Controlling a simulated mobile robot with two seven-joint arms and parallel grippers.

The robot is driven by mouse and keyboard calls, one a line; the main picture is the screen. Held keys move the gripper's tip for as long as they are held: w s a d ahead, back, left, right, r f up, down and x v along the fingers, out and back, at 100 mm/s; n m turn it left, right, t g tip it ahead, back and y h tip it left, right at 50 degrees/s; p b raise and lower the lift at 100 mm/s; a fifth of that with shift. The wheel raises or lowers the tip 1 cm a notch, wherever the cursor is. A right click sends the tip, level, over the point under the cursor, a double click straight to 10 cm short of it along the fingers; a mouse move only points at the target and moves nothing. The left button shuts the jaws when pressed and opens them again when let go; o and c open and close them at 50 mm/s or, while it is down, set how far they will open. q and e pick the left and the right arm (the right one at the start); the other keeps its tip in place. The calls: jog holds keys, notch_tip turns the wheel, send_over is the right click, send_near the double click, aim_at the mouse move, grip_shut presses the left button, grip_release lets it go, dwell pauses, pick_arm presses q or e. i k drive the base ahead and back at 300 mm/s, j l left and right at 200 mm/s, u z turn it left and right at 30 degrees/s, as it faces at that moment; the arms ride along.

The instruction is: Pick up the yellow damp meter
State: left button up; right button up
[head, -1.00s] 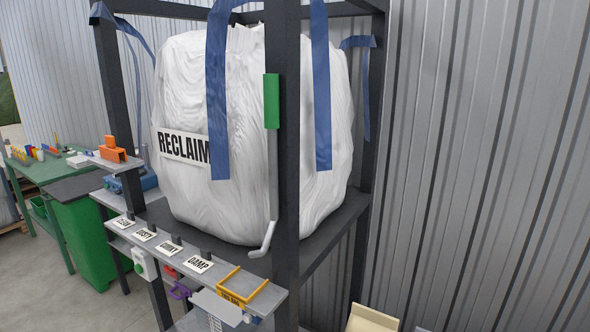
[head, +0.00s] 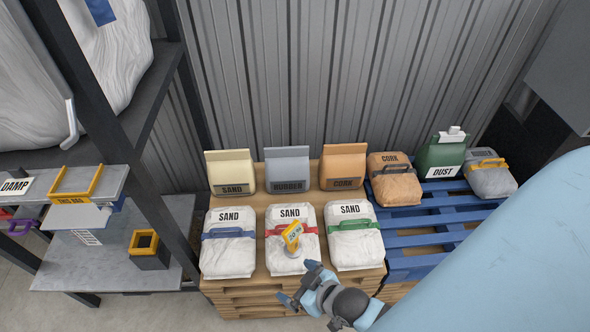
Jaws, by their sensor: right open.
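A small yellow device with a pale marked face, which looks like the yellow damp meter (head: 292,234), stands tilted on the middle white sand bag (head: 283,265), over its red strap. A small pale round part shows at its foot. My right gripper (head: 298,283) is open and empty, just below the meter in the picture and apart from it. Its fingers point up and left, near the bag's front edge. My left gripper is not in view.
White sand bags with blue (head: 229,260) and green (head: 354,258) straps flank the middle one on a wooden pallet. Upright bags stand behind. A blue pallet (head: 435,226) is at right. A black box with a yellow rim (head: 149,257) sits on the grey shelf at left.

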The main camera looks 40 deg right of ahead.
aim_at(293, 250)
jog(key=z, duration=1.05)
